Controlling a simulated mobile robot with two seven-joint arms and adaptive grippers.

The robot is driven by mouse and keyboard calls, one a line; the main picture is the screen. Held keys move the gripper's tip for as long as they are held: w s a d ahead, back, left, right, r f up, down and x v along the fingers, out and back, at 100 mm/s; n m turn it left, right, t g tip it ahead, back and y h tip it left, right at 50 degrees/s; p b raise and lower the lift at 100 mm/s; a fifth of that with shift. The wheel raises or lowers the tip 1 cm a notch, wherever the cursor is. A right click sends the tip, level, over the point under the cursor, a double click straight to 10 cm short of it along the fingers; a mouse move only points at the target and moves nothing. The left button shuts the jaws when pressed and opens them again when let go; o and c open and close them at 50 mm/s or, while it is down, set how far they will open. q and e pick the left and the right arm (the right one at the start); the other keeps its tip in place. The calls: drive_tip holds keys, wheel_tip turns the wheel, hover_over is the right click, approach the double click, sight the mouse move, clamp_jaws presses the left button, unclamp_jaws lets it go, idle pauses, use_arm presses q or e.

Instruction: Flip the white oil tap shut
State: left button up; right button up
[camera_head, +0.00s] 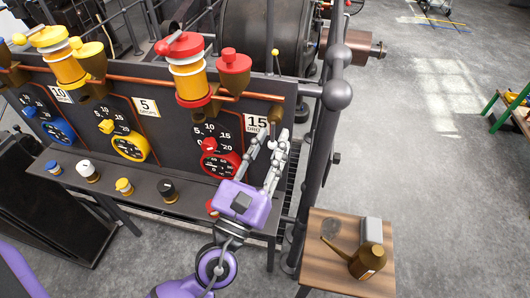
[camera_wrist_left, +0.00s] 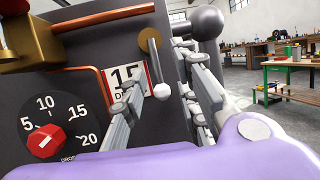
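The white oil tap is a small lever on a brass mount at the right end of the dark panel. Its white ball knob (camera_wrist_left: 162,91) hangs down and slightly right in the left wrist view. The knob also shows in the head view (camera_head: 271,145). My left gripper (camera_head: 270,152) is open, its two grey fingers on either side of the lever. In the left wrist view the gripper (camera_wrist_left: 162,85) has a visible gap between each finger and the knob. I cannot tell if anything touches. My right gripper is not in view.
Left of the tap is a "15" label (camera_wrist_left: 125,78) and a dial with a red knob (camera_wrist_left: 46,141). A dark post (camera_head: 322,140) stands close on the right. A wooden stand (camera_head: 325,265) holds a brass oil can (camera_head: 362,262). Open floor lies to the right.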

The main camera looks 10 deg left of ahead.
use_arm(q)
drive_tip(key=v, duration=1.2)
